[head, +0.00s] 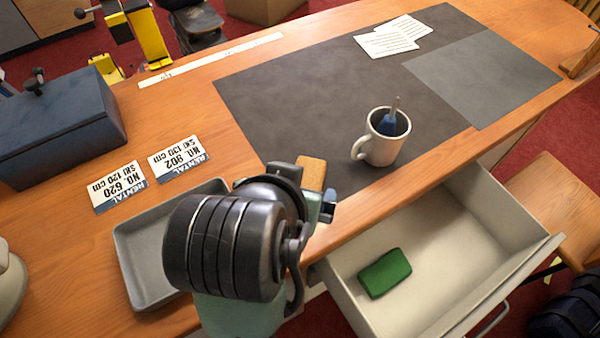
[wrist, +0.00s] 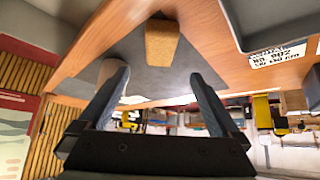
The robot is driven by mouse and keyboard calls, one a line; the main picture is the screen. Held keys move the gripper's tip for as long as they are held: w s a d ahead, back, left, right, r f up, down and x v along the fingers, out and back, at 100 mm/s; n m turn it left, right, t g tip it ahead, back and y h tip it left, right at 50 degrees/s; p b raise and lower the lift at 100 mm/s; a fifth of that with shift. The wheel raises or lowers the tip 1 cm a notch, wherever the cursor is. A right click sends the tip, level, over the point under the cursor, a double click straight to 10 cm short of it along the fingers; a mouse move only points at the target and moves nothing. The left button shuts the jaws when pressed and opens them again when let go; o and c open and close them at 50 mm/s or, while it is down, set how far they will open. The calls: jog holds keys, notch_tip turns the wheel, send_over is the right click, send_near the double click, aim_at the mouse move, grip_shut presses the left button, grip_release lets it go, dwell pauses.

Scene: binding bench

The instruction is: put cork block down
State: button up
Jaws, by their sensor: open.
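The tan cork block (head: 313,173) shows in the head view at the front edge of the dark mat, partly hidden by my arm. In the wrist view the cork block (wrist: 162,41) lies on the bench surface, beyond the fingertips and roughly centred between them. My gripper (wrist: 158,72) is open, its two fingers spread with nothing between them. The block looks apart from both fingers. In the head view my arm hides most of the gripper.
An open drawer (head: 440,225) holding a green block (head: 384,273) juts out from the bench front. A mug (head: 383,137) with a blue-handled tool stands on the dark mat (head: 300,95). A grey tray (head: 130,262), rental cards (head: 178,157) and a blue box (head: 58,125) are at left.

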jog(key=shift+s+r, duration=0.3)
jog(key=shift+r, duration=0.05)
jog(key=w+d+r+t, duration=0.1)
jog(key=w+r+t, duration=0.4)
jog(key=r, duration=0.6)
jog(key=w+r+t, duration=0.4)
jog(key=r+t, duration=0.1)
jog(key=r, duration=0.6)
jog(key=s+d+r+n+t, duration=0.1)
jog(key=s+r+t, duration=0.2)
jog(key=r, duration=0.7)
jog(key=s+d+r+t+y, duration=0.1)
jog(key=s+r+t, duration=0.3)
jog(key=r, duration=0.6)
jog(key=t, duration=0.2)
jog(key=shift+s+r+n+t, duration=0.25)
jog(key=shift+r+n+t, duration=0.15)
